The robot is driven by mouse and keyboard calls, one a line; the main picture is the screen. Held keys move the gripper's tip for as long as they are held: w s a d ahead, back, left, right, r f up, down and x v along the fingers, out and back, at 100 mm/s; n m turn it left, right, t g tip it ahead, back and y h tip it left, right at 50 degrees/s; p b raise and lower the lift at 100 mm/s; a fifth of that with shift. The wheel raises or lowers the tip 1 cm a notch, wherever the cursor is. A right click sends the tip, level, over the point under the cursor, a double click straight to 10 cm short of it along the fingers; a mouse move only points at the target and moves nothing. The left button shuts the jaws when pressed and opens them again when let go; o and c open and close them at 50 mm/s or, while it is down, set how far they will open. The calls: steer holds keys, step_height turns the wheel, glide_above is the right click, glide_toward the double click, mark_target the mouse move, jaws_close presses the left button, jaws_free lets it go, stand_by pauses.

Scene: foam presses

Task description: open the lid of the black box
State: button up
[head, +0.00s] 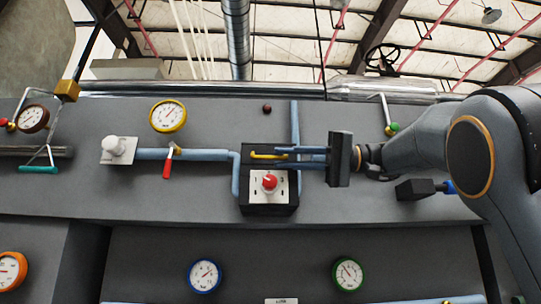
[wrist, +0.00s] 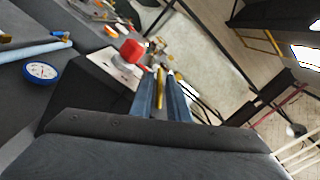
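The black box (head: 268,209) is fixed to the grey sloping panel in the middle of the head view. It carries a white plate (head: 258,190) with a red knob (head: 270,181). A yellow handle (head: 262,156) runs across its upper part. My gripper (head: 281,156) reaches in from the right, its two blue-grey fingers above and below the handle's right end. In the wrist view the yellow handle (wrist: 160,78) lies between the fingers, which look shut on it. The red knob (wrist: 131,50) is just left of them. The lid's edges are hard to make out.
Blue pipes (head: 190,154) run left of the box, with a red-handled valve (head: 168,168) and a white knob (head: 118,146). A yellow gauge (head: 168,116) is at the upper left. A black and blue lever (head: 415,189) sits below my arm. More gauges (head: 204,276) line the lower panel.

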mark_target(268, 162)
steer(key=shift+a+p, duration=0.6)
steer(key=shift+a, duration=1.55)
steer(key=shift+w, duration=0.1)
jaws_close()
